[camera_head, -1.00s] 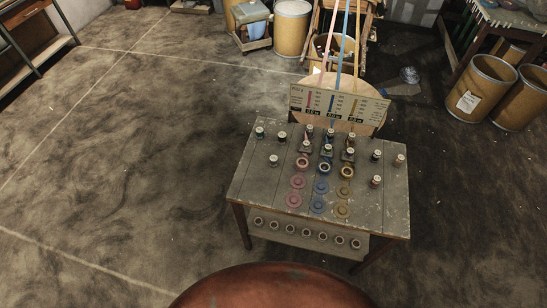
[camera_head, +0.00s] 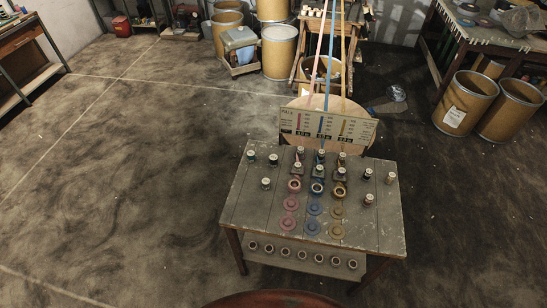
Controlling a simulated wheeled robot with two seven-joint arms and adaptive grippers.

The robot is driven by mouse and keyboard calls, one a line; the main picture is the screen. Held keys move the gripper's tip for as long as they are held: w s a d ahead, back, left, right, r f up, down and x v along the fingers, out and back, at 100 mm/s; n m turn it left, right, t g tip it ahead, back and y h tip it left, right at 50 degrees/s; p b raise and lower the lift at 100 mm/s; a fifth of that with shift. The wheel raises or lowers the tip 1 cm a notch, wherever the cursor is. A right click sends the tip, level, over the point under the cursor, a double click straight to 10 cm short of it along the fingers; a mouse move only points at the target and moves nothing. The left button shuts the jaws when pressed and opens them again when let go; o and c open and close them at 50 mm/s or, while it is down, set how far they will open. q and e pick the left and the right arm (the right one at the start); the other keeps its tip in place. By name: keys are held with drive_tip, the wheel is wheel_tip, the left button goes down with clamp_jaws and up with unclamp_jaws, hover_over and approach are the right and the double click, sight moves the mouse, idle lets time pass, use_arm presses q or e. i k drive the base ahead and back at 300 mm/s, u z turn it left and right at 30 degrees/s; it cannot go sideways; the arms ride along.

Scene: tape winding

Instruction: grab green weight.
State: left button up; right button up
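Several small weights with pale tops stand upright on a worn grey wooden table (camera_head: 236,203). The weight at the far left of the table's back (camera_head: 251,157) has a dark teal-green band and looks like the green weight, though it is very small here. A dark weight (camera_head: 273,160) stands just right of it, and a pale weight (camera_head: 266,184) stands in front. Neither of my grippers is in view, and nothing is touching the weights.
A sign board (camera_head: 328,125) with pink, blue and yellow tapes stands behind the table. Coloured rings (camera_head: 291,204) lie in the middle, and a lower shelf (camera_head: 300,262) holds several more round pieces. Barrels (camera_head: 464,103) stand at the back right. Floor left of the table is clear.

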sight(319, 169)
drive_tip(key=u, duration=0.1)
drive_tip(key=k, duration=1)
drive_tip(key=z, duration=0.9)
drive_tip(key=i, duration=0.65)
drive_tip(key=u, duration=0.45)
drive_tip(key=i, duration=0.75)
drive_tip(key=u, duration=0.7)
